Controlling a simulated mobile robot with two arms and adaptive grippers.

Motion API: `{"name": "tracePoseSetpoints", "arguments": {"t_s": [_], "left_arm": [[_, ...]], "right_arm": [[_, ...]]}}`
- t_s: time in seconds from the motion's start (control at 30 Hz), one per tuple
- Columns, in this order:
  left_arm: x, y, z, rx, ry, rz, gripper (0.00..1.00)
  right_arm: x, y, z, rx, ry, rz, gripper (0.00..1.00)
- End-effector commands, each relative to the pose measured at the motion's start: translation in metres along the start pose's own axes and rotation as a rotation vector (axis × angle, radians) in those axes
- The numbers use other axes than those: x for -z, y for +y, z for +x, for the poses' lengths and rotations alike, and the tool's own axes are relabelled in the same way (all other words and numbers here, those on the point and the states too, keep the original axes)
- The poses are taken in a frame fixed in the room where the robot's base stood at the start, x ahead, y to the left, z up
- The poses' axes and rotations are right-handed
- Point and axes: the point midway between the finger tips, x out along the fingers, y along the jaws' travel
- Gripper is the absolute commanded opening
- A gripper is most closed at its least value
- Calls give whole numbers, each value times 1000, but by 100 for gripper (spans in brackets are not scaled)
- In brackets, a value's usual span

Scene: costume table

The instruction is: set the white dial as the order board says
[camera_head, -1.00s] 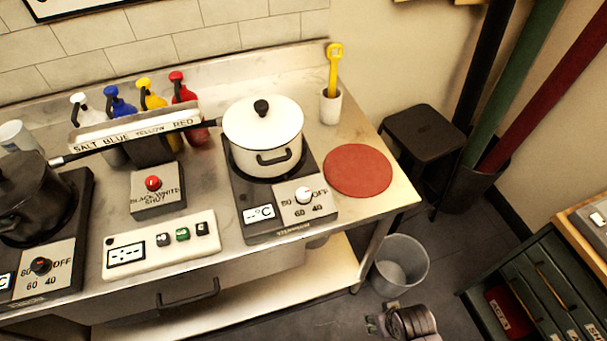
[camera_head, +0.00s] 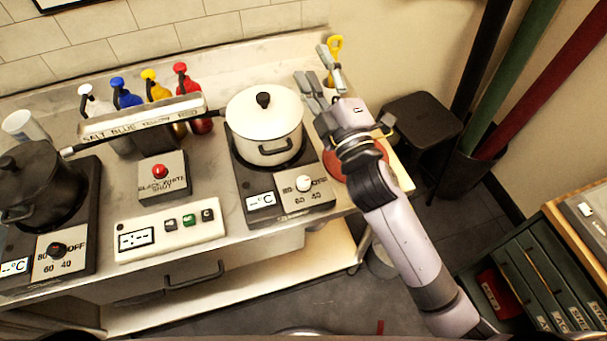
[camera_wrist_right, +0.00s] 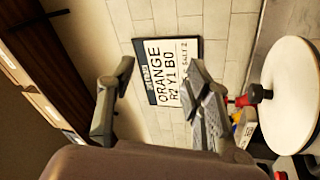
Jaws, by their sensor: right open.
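The white dial (camera_head: 304,183) is on the front of the right hot plate (camera_head: 290,201), among the marks 80, OFF, 60 and 40. Its pointer is too small to read. The display (camera_head: 262,200) beside it shows a dash and °C. The order board (camera_wrist_right: 172,75) appears sideways in the right wrist view and reads ORANGE, R2 Y1 B0, with a smaller line ending in SALT 2. My right gripper (camera_head: 316,64) is open and empty, above the table's back right, behind and apart from the dial. My left gripper is not in view.
A white pot (camera_head: 263,130) stands on the right hot plate behind the dial. My right arm partly covers the red mat (camera_head: 335,166). A yellow utensil (camera_head: 336,44) is behind the gripper. A black pot (camera_head: 35,180) and black dial (camera_head: 57,250) are at left.

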Motion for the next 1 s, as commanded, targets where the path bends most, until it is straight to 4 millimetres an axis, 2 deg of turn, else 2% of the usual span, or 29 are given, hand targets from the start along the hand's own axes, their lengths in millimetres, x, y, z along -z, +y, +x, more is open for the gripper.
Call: {"name": "tracePoseSetpoints", "arguments": {"t_s": [0.03, 0.07, 0.1, 0.17, 0.2, 0.23, 0.3, 0.33, 0.4, 0.47, 0.53, 0.63, 0.67, 0.7, 0.8, 0.9, 1.0], "left_arm": [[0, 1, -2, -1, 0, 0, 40], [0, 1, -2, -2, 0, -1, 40], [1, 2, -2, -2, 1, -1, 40], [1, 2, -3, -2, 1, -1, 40], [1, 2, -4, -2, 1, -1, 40], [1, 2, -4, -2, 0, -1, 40], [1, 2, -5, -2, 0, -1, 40], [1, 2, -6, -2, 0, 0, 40], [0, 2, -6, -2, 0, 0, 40], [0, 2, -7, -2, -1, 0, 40], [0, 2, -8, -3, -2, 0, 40], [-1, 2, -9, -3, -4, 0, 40], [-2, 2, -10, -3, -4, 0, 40], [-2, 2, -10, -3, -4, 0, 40], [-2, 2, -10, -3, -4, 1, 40], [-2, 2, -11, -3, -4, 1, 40], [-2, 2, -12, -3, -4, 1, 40]], "right_arm": [[47, 26, 17, -95, 166, -148, 46], [76, 38, 22, -152, 267, -241, 46], [114, 49, 23, -229, 400, -369, 46], [168, 57, 15, -343, 601, -563, 46], [199, 56, 6, -417, 735, -692, 46], [220, 52, -4, -471, 836, -789, 46], [258, 33, -29, -595, 1076, -1015, 46], [268, 22, -41, -645, 1180, -1111, 46], [277, -10, -66, -747, 1432, -1329, 46], [267, -40, -84, -816, 1658, -1508, 46], [238, -68, -95, -866, 1930, -1697, 46], [176, -90, -97, -865, 2314, -1900, 46], [157, -90, -95, 806, -2305, 1851, 46], [132, -89, -91, 716, -2252, 1752, 46], [82, -75, -81, 533, -2158, 1557, 46], [51, -60, -74, 416, -2109, 1437, 46], [36, -53, -72, 363, -2089, 1378, 46]]}}
